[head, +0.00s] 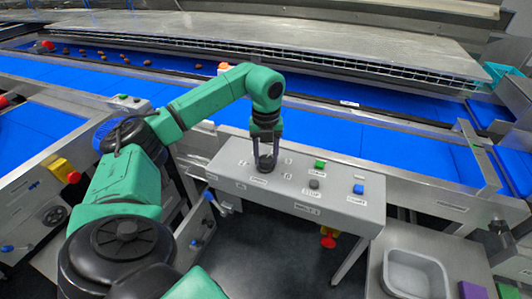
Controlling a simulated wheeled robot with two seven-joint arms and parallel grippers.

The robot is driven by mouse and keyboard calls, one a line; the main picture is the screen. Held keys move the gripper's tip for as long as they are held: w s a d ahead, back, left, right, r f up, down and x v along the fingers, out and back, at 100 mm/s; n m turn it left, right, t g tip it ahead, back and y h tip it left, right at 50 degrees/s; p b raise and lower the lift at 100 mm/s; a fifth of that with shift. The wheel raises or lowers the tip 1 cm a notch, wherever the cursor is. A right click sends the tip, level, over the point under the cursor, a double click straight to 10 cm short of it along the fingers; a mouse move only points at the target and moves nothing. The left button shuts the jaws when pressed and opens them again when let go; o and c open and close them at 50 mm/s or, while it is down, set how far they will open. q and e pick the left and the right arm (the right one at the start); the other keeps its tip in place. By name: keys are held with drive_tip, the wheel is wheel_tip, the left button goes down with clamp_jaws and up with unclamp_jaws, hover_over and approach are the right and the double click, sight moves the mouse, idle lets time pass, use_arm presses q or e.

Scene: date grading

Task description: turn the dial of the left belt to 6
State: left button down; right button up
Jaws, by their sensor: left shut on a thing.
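The grey control panel (235,165) stands in the middle of the head view, in front of the blue belt. Its dark round dial (266,164) is at the panel's left part, with small printed numbers around it. My left gripper (267,158) points down from above and is shut on the dial, one finger on each side. The fingers partly cover the dial, and I cannot read which number it points to. My right gripper is not in view.
On the same panel, right of the dial, are a green button (320,164), a dark button (314,184) and a blue button (358,189). A grey tray (414,266) sits at lower right. Dates (97,54) lie on the far blue belt. A red-and-yellow knob hangs below the panel.

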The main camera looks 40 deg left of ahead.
use_arm(q)
drive_tip(key=m+p, duration=0.1)
drive_tip(key=m, duration=0.3)
drive_tip(key=shift+r+m, duration=0.1)
drive_tip(key=shift+m, duration=0.2)
drive_tip(key=m, duration=0.4)
drive_tip(key=shift+p, duration=0.4)
drive_tip(key=m, duration=0.5)
drive_tip(key=shift+m, duration=2.2)
drive_tip(key=shift+c, duration=1.7)
unclamp_jaws()
